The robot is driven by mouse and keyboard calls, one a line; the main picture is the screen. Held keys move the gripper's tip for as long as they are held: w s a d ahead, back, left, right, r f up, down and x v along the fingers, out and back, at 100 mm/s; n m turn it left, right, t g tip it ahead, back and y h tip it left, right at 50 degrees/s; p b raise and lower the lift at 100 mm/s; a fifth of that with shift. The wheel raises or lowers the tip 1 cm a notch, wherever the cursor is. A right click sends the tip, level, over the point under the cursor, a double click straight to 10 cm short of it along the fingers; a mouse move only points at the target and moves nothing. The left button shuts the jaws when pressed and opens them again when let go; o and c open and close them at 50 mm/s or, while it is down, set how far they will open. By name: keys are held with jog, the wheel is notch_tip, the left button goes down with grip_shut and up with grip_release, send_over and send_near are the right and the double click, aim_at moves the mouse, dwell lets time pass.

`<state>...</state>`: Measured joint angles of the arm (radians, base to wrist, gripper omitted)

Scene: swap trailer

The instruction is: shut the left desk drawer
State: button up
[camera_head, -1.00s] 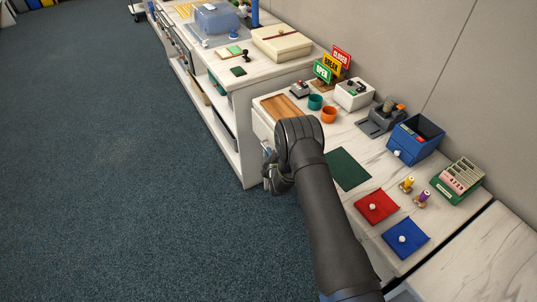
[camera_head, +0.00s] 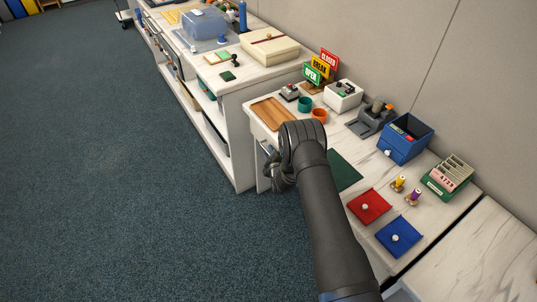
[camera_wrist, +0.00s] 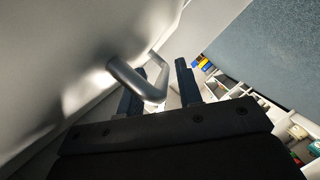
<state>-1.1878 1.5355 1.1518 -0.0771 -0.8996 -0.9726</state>
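The white desk (camera_head: 345,126) runs along the wall. The left drawer's pale front (camera_head: 258,130) is at the desk's left end, beside my gripper (camera_head: 280,176) and partly hidden by my arm. In the wrist view the white front (camera_wrist: 75,60) fills the left side. A silver bar handle (camera_wrist: 137,82) stands out from it. My gripper (camera_wrist: 160,88) is open around the handle's end, one finger partly behind the bar and the other apart on the right. How far out the drawer stands cannot be told.
A wooden tray (camera_head: 272,113) and a green mat (camera_head: 343,172) lie on the desk. A white shelf unit (camera_head: 238,92) stands to the left of it. Carpeted floor (camera_head: 100,180) to the left is clear.

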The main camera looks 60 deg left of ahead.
jog(key=v, duration=1.7)
jog(key=shift+d, duration=0.25)
jog(key=shift+a+f, duration=0.1)
jog(key=x, duration=1.7)
jog(key=shift+a, duration=0.15)
